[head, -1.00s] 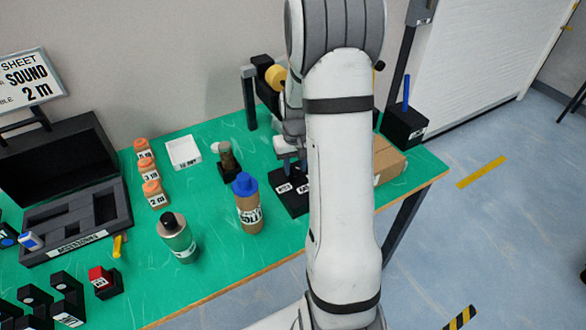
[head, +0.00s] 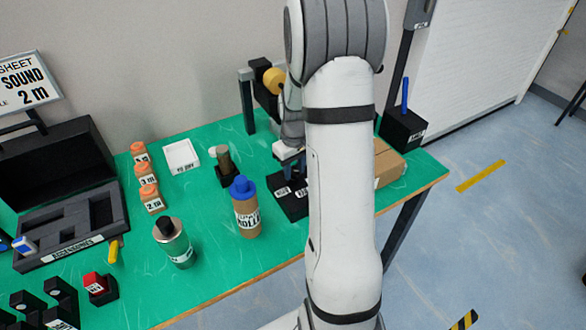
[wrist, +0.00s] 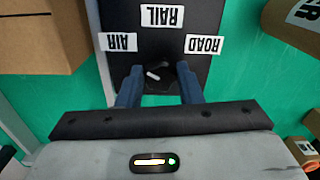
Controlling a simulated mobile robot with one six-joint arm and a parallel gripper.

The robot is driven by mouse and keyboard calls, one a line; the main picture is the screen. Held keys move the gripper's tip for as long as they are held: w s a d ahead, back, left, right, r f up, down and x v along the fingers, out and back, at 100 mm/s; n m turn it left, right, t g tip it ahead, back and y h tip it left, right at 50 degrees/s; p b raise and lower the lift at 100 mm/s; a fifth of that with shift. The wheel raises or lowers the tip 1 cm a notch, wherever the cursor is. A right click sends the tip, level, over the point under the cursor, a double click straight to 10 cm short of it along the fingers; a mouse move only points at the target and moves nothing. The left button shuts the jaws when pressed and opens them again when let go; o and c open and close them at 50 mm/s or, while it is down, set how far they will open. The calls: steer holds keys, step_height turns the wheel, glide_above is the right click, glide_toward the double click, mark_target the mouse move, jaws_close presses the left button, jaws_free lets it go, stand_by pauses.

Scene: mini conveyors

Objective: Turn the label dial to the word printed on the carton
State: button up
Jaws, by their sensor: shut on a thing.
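The label dial (wrist: 146,20) is a dark block with white labels AIR, RAIL and ROAD, upside down in the wrist view. It also shows in the head view (head: 291,206), partly behind my arm. My gripper (wrist: 159,80) has its two blue-grey fingers on either side of the dark knob (wrist: 170,72), shut on it. A short white mark on the knob lies nearly crosswise, slightly tilted; which label it indicates is unclear. The brown carton (wrist: 40,35) is beside the dial; it also shows in the head view (head: 389,160). No word on it is readable.
A brown bottle with a blue cap (head: 246,215) and a grey-green bottle (head: 176,246) stand left of the dial. A black pen holder (head: 403,130) stands behind the carton.

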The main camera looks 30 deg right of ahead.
mark_target(294, 171)
steer(key=shift+w+r, duration=0.2)
steer(key=shift+w, duration=0.05)
steer(key=o, duration=0.7)
steer(key=shift+f, duration=0.1)
steer(key=shift+o, duration=1.3)
steer(key=shift+s+f, duration=0.1)
step_height(294, 171, up, 8)
steer(key=shift+f, duration=0.1)
